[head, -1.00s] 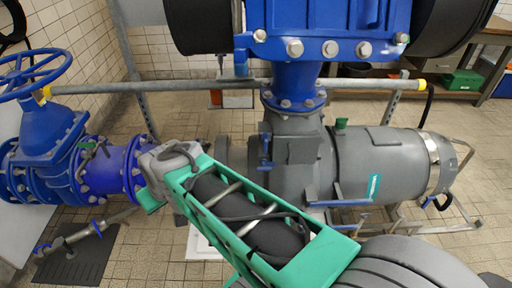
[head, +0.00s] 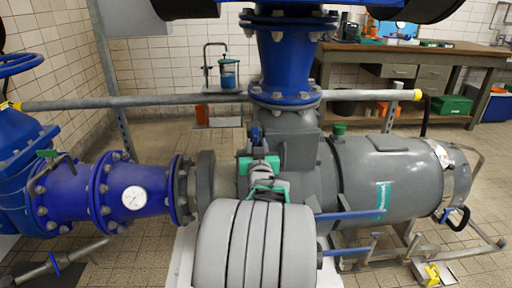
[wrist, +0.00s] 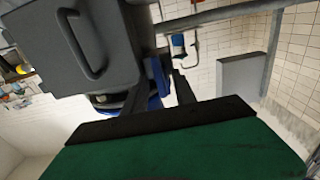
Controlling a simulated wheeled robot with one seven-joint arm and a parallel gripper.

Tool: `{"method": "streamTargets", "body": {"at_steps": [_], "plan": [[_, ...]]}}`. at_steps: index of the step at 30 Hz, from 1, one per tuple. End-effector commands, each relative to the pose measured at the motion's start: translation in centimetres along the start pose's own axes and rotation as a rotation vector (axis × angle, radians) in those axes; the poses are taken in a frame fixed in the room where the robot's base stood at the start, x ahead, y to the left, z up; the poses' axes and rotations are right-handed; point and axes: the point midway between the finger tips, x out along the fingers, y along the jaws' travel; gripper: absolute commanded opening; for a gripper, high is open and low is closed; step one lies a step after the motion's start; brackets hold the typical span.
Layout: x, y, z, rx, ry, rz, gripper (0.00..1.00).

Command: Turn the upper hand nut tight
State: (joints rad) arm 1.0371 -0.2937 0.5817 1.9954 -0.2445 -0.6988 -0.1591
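A blue hand nut (head: 256,134) shows on the left front of the grey pump housing (head: 298,152), just above and beyond the green end of my arm. I take it for the upper one; anything below it is hidden behind my arm. My gripper (head: 258,160) is in front of the housing; its fingers cannot be made out in the head view. In the wrist view two dark fingers of my gripper (wrist: 160,88) stand apart, with a blue part (wrist: 157,76), likely the hand nut, at their tips. I cannot tell whether they touch it.
A grey cover with a handle (wrist: 92,45) is close to the fingers in the wrist view. A blue flanged pipe with a gauge (head: 134,198) lies left. A horizontal grey rail (head: 180,101) runs behind. A workbench (head: 400,55) stands at the back right.

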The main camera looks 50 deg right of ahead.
Motion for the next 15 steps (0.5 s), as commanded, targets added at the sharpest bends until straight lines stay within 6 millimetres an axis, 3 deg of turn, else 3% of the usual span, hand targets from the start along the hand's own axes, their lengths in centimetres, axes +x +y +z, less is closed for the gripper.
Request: {"method": "streamTargets", "body": {"at_steps": [4, 11, 15], "plan": [[1.45, -0.07, 0.08, 0.000, -0.001, -0.001, 0.33], [1.56, -0.06, 0.00, 0.000, -0.001, -0.001, 0.33], [1.55, -0.05, 0.01, 0.000, -0.001, -0.001, 0.22]]}}
